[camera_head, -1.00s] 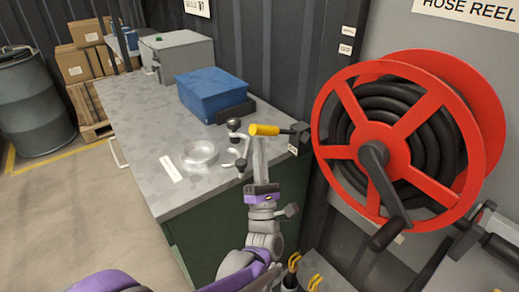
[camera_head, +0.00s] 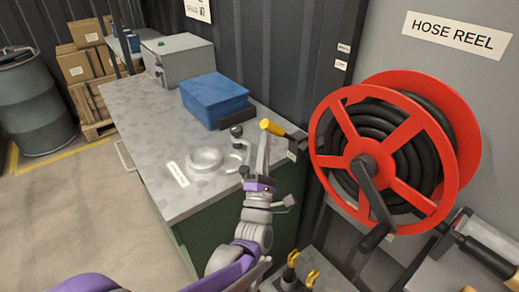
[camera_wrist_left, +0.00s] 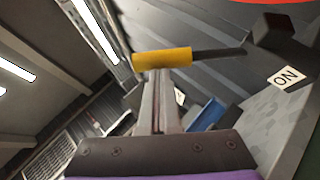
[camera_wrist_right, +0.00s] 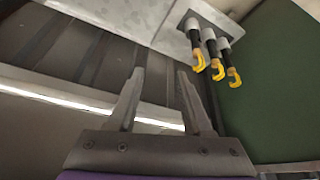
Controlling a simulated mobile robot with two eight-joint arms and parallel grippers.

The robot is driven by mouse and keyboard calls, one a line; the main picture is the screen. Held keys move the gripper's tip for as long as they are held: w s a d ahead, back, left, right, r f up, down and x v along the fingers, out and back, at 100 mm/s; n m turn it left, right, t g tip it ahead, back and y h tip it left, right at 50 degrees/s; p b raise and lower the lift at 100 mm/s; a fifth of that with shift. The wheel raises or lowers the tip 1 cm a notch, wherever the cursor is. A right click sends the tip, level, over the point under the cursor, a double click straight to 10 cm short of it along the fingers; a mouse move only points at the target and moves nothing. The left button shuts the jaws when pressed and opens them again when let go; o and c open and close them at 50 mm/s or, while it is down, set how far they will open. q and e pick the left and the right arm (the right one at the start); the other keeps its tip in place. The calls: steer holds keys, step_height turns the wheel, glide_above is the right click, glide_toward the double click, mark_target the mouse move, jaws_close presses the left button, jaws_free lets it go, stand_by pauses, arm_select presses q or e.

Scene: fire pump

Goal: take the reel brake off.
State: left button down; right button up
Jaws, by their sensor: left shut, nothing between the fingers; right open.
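The brake lever's yellow handle (camera_head: 272,127) stands over the right end of the workbench, its dark arm running to a black pivot block (camera_head: 299,144). In the left wrist view the handle (camera_wrist_left: 162,58) lies crosswise just beyond my fingertips. An ON label (camera_wrist_left: 286,78) is beside the block. My left gripper (camera_head: 264,142) is shut and empty, pointing up with its tips at the handle's underside; whether they touch it I cannot tell. My right gripper (camera_wrist_right: 160,82) is open and empty in the right wrist view. The red hose reel (camera_head: 395,160) with black hose is on the right.
A blue box (camera_head: 213,95), a glass dish (camera_head: 204,159) and a grey case (camera_head: 178,60) stand on the workbench (camera_head: 125,95). Yellow-tipped fittings (camera_head: 291,261) stand low in front, also in the right wrist view (camera_wrist_right: 199,62). A HOSE REEL sign (camera_head: 455,33) is on the wall.

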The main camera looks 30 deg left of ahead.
mark_target(277, 128)
arm_select(q)
steer(key=w+r+m+g+h+p, duration=0.1)
steer(key=p, duration=0.1)
steer(key=w+d+r+m+g+h+p, duration=0.1)
steer(key=r+m+h+p, duration=0.1)
steer(key=p, duration=0.1)
steer(key=w+r+m+h+p, duration=0.1)
steer(key=r+m+p, duration=0.1)
steer(key=shift+w+d+r+g, duration=0.15)
steer(key=shift+w+d+g, duration=0.1)
steer(key=shift+g, duration=0.15)
steer(key=shift+w+r+p, duration=0.1)
steer(key=shift+w+p, duration=0.1)
steer(key=shift+p, duration=0.15)
steer(key=shift+w+d+r+p, duration=0.25)
steer(key=shift+w+p, duration=0.1)
steer(key=shift+w, duration=0.15)
steer(key=shift+r, duration=0.1)
